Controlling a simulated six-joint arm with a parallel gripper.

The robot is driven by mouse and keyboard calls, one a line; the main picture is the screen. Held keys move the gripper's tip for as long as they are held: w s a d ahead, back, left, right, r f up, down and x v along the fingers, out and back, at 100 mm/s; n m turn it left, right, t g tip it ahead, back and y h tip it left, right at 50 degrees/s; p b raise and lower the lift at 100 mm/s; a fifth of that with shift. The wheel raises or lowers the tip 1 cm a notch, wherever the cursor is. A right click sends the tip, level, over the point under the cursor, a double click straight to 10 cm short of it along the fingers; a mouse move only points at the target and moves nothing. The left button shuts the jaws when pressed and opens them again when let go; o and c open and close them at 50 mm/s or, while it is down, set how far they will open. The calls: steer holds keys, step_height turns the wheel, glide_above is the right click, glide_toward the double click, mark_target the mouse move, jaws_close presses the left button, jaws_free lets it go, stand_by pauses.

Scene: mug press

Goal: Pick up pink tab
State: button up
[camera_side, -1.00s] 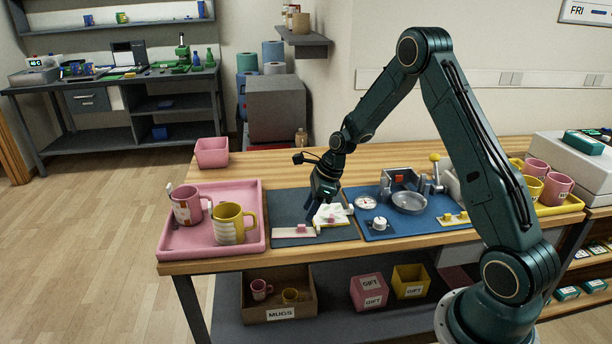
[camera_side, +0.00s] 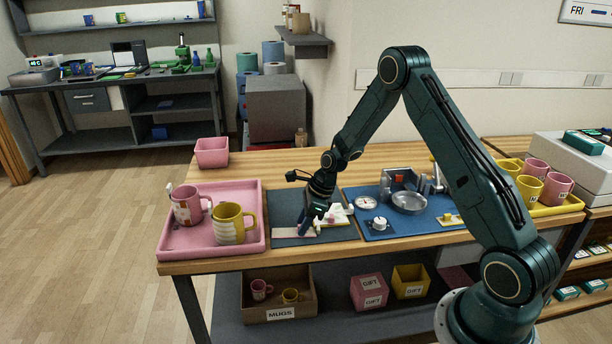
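A pale pink strip (camera_side: 288,232) lies on the dark grey mat (camera_side: 284,206) in the middle of the bench. The pink tab on this strip is hidden behind my gripper. My gripper (camera_side: 309,230) points down right over the strip's right part, with its fingers low near the mat. The fingers are too small and dark to tell whether they are open or shut, or touch the tab. A white piece (camera_side: 340,215) with a small pink part (camera_side: 330,218) lies just right of the gripper, partly covered by it.
A pink tray (camera_side: 176,240) with a pink mug (camera_side: 187,205) and a yellow mug (camera_side: 229,224) stands on the left. A blue mat (camera_side: 410,226) with a press and dials is on the right. A pink bin (camera_side: 211,152) stands at the back left.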

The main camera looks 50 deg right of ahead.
stand_by(0.3)
jaws_close()
steer(key=shift+r, duration=0.2)
step_height(320, 180, up, 20)
steer(key=shift+f, duration=0.15)
stand_by(0.7)
steer(key=shift+f, duration=0.1)
stand_by(0.5)
